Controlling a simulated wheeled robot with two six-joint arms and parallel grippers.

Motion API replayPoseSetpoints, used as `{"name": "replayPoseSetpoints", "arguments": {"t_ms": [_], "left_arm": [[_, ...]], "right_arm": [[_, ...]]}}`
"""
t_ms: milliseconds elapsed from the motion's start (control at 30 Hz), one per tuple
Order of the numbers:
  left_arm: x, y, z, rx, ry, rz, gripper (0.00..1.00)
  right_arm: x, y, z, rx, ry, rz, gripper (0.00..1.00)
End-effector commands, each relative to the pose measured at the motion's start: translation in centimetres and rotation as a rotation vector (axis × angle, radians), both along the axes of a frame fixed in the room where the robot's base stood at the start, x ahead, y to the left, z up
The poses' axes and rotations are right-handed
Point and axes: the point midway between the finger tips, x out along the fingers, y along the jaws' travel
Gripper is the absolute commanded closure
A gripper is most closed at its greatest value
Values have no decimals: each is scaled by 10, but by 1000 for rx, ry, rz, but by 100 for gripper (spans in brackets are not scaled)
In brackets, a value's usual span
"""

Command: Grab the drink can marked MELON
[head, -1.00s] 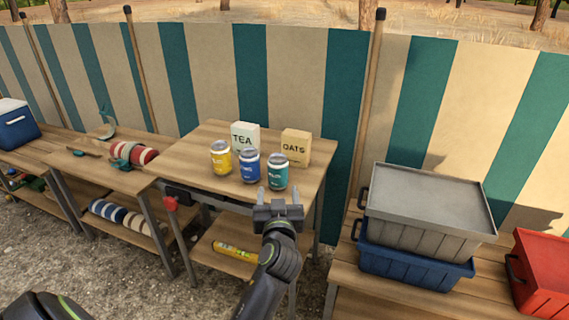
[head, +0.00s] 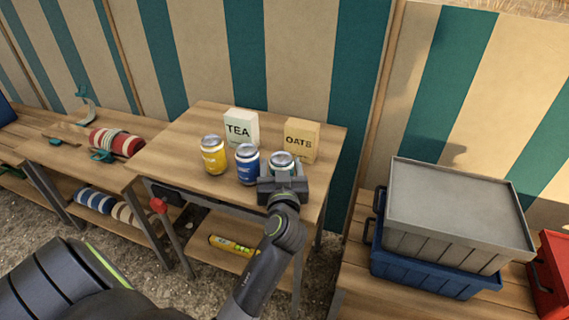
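Three drink cans stand upright in a row on the wooden table: a yellow can (head: 213,157), a blue can (head: 246,166) and a teal can (head: 282,160). Their printed names are too small to read, so I cannot tell which is marked MELON. My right gripper (head: 283,182) is right at the teal can, at the near side, and hides its lower part. Its fingers cannot be made out clearly, so I cannot tell whether they touch the can. My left gripper is out of view; only a part of my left arm shows at the lower left.
A TEA box (head: 240,127) and an OATS box (head: 301,139) stand behind the cans. A yellow roll (head: 233,246) lies on the shelf below. A grey crate (head: 455,245) stacked on a blue crate (head: 430,275) stands at the right. The tabletop left of the cans is clear.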

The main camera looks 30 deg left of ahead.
Motion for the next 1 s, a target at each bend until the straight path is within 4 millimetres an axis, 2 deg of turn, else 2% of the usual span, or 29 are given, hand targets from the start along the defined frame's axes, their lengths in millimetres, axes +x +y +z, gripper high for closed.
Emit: {"name": "replayPoseSetpoints", "arguments": {"t_ms": [167,400,667,767,1000], "left_arm": [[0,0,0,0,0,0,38],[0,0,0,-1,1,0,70],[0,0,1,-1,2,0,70],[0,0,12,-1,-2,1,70],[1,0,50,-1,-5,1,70]], "right_arm": [[-1,3,-2,6,4,-4,64],[-6,1,-4,2,14,-4,64],[-6,-3,-2,-6,15,1,64],[-6,-5,0,-13,15,4,64],[-9,-7,-30,-25,42,4,64]]}}
